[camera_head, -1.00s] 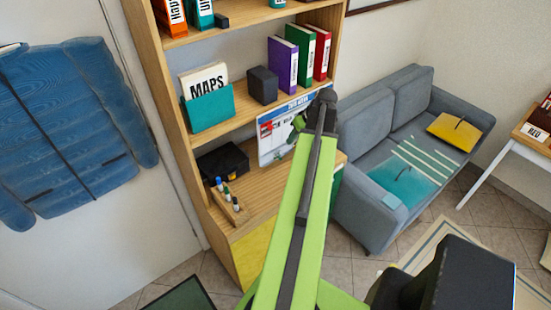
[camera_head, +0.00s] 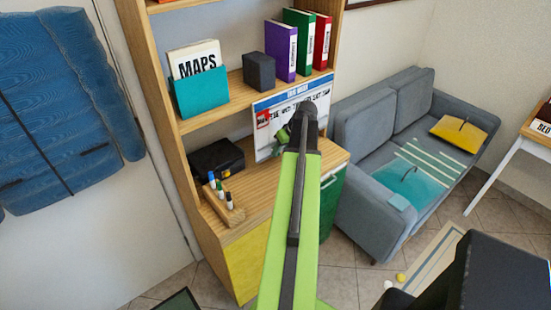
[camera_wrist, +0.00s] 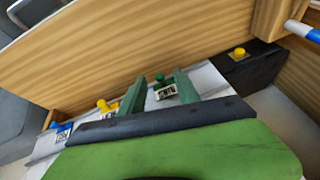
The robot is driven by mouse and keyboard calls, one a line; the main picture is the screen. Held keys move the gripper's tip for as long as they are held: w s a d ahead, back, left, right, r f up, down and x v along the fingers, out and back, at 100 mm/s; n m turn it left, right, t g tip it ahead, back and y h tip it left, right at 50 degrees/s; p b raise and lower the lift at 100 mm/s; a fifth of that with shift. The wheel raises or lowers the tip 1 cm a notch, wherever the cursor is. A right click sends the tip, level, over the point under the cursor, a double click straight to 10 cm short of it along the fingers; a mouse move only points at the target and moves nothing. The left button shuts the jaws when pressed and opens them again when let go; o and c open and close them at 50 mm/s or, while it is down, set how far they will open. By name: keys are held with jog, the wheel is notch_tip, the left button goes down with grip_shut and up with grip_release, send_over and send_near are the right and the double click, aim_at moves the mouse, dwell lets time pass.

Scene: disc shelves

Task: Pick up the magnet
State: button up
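The white board (camera_head: 318,100) with a blue header stands upright on the shelf's desk level. My gripper (camera_head: 290,132) is in front of it and hides part of it. In the wrist view, a green magnet (camera_wrist: 163,84) with a small printed tag sits between my gripper's two green fingers (camera_wrist: 160,76). The fingers are apart and do not look closed on it. A yellow magnet (camera_wrist: 104,106) and a blue magnet (camera_wrist: 56,126) are to its left. The head view does not show these magnets clearly; a red mark (camera_head: 263,119) shows at the board's left edge.
A black box (camera_head: 216,160) and a pen holder (camera_head: 232,216) stand left of the board; the box's yellow catch (camera_wrist: 239,52) shows in the wrist view. A shelf (camera_head: 222,106) with folders is above. A grey sofa (camera_head: 352,222) stands to the right.

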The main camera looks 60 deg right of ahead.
jog(key=shift+w+f, duration=0.1)
jog(key=shift+f, duration=0.15)
jog(key=shift+c, duration=0.2)
grip_shut()
jog(key=shift+r+p, duration=0.1)
jog(key=shift+p, duration=0.2)
notch_tip(320, 180, up, 8)
jog(key=p, duration=0.8)
jog(key=s+a, duration=0.3)
jog(key=s, duration=0.6)
jog(key=s+a+f+b, duration=0.1)
jog(key=s+a, duration=0.2)
jog(key=s, duration=0.7)
jog(key=shift+a, duration=0.2)
